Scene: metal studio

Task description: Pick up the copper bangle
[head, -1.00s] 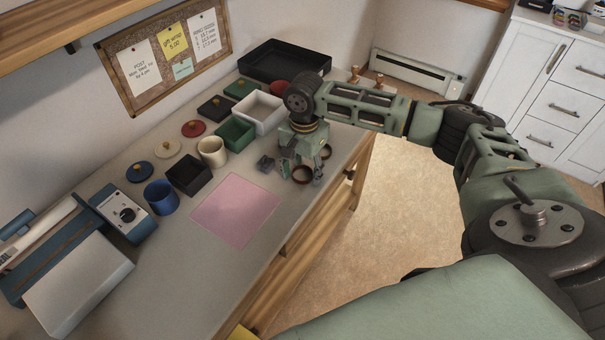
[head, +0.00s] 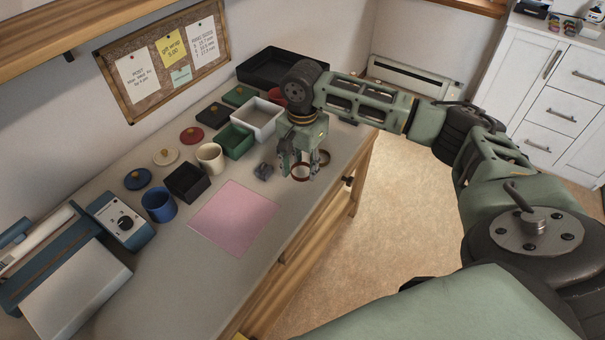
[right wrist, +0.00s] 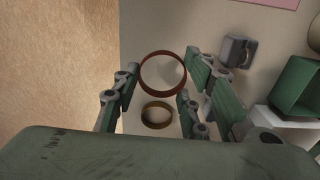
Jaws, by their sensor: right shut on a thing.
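The copper bangle (head: 300,180) is a reddish-brown ring near the front edge of the grey worktop. My right gripper (head: 299,174) points down over it, with a finger on either side. In the right wrist view the copper bangle (right wrist: 163,94) sits between the fingertips of my right gripper (right wrist: 163,72), which is shut on it across its width. I cannot tell whether it is clear of the worktop. My left gripper is not in view.
A brass-coloured ring (right wrist: 157,126) lies close beside the bangle. A small grey block (head: 263,171) is to the left, near a pink mat (head: 233,217). Open boxes, including a green one (head: 236,141), and a cream cup (head: 210,157) stand behind. The worktop's front edge (head: 318,211) is close.

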